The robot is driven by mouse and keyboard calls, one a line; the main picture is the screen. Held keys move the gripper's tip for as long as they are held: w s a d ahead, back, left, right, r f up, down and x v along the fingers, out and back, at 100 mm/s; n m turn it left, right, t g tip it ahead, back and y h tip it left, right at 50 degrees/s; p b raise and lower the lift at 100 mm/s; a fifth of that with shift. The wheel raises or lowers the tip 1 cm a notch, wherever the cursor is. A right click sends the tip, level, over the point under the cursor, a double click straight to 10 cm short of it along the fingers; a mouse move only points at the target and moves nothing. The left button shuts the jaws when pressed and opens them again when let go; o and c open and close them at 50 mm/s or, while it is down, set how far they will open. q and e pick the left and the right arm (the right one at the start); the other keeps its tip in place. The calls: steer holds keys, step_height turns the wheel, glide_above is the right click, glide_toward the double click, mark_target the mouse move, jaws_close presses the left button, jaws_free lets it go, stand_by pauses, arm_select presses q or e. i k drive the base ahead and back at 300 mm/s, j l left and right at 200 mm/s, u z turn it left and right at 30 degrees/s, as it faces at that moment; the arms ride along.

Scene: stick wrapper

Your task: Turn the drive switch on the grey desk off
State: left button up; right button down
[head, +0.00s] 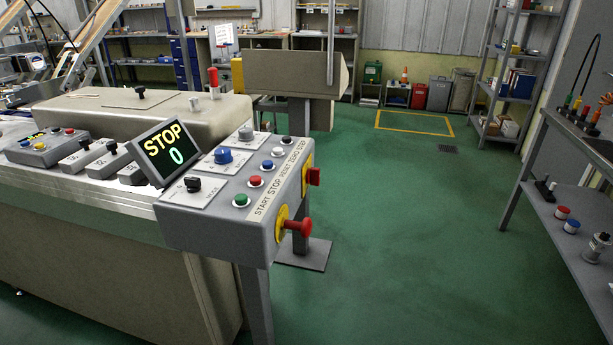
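The grey desk (215,220) is a sloped control box on a leg at centre left. Its top has a black knob (193,184), a large blue knob (223,156) and a smaller knob (245,134), each on a pale plate. The plate lettering is too small to read, so I cannot tell which is the drive switch or its position. On the right side, a red handle (313,177) and a red mushroom button (300,227) sit on yellow plates. A tilted display (165,150) beside the desk reads STOP and 0. Neither gripper is in view.
Several coloured buttons (255,181) run along the desk beside a strip reading START STOP RESET ZERO STEP. The beige machine (150,105) stands behind and left. A grey shelf bench (560,215) is at right. The green floor (430,240) between is clear.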

mark_target(313, 174)
steer(key=i+l+u, duration=0.1)
steer(key=u, duration=0.3)
steer(key=l+u, duration=0.35)
steer(key=i+l+u, duration=0.2)
steer(key=l, duration=0.15)
steer(key=l+u, duration=0.5)
steer(key=l, duration=2.2)
steer(key=k, duration=0.05)
